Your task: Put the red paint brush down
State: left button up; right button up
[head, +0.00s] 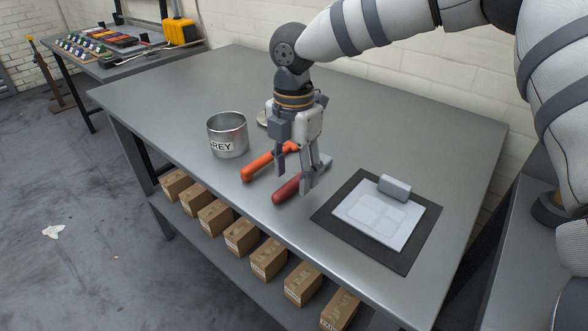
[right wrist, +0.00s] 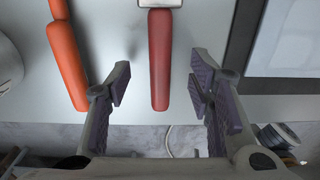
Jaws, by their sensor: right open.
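The red paint brush (head: 287,191) appears to lie on the grey table, its handle toward the front edge. In the right wrist view its red handle (right wrist: 159,58) shows between the open fingers, with a pale metal part at the top edge; its bristles are not clear. My right gripper (head: 294,180) is open over the brush; in the right wrist view both fingers (right wrist: 160,88) stand apart from the handle with gaps on each side. My left gripper is not in view.
An orange-handled tool (head: 262,164) lies just left of the brush. A metal can marked GREY (head: 228,139) stands further left. A dark mat (head: 336,229) with a pale tray (head: 362,221) and a grey block (head: 395,187) lies to the right. Boxes (head: 241,237) line the shelf below.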

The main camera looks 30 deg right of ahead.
notch_tip(320, 180, up, 12)
dwell(0.5)
dwell(0.6)
